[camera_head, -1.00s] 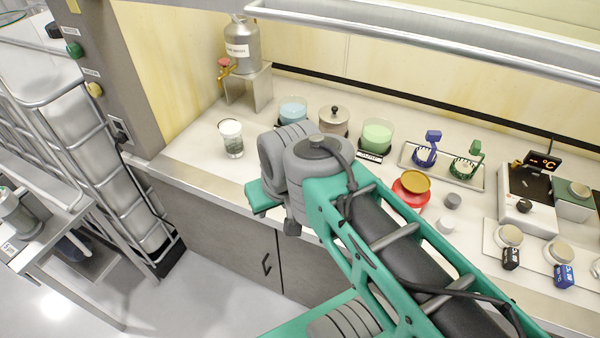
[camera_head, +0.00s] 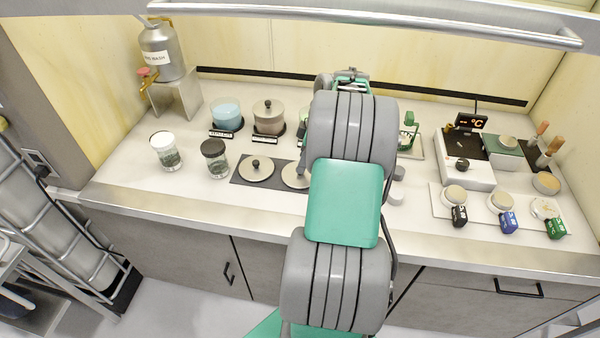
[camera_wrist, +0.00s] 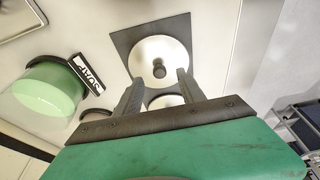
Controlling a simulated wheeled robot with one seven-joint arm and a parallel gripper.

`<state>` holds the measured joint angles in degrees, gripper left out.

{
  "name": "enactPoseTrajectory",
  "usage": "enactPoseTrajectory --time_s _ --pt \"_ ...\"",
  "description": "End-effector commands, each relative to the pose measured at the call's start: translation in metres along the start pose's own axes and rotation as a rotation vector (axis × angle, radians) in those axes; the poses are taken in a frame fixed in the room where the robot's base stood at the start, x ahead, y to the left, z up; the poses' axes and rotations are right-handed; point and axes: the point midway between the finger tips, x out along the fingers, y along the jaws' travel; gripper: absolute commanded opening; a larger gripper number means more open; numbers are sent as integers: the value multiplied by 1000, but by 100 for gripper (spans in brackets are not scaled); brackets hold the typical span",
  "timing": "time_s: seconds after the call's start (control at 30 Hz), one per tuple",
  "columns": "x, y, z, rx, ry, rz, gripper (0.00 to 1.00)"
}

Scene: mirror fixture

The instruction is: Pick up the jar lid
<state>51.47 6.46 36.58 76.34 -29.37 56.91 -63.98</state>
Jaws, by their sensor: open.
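Two round pale metal lids with dark knobs lie on a dark mat (camera_head: 238,181) on the counter. The left lid (camera_head: 257,170) is fully visible; the right lid (camera_head: 292,177) is partly hidden by my arm. In the wrist view, one lid (camera_wrist: 160,52) is whole beyond my fingertips, and the other (camera_wrist: 166,101) shows partly between the fingers. My gripper (camera_wrist: 159,77) is open and empty above the lids, fingers apart. In the head view my arm hides most of it. A pot (camera_head: 268,120) behind wears a similar knobbed lid.
A blue jar (camera_head: 227,113) stands behind the mat. A green soap jar (camera_wrist: 48,90) is left in the wrist view. Two glasses, one white-topped (camera_head: 166,152) and one dark-topped (camera_head: 214,158), stand left. A hotplate (camera_head: 462,172) is right. A rail (camera_head: 370,22) crosses above.

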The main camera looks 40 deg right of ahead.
Motion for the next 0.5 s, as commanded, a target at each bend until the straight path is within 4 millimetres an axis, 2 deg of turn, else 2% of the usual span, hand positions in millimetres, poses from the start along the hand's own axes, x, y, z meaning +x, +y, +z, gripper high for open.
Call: enactPoseTrajectory --time_s 0.1,0.2,0.4,0.5 --pt "20 0 -1 1 0 -4 47" --pt "32 0 0 2 0 -1 47" --pt "34 1 0 2 0 1 47" --pt "34 1 0 2 0 1 39"
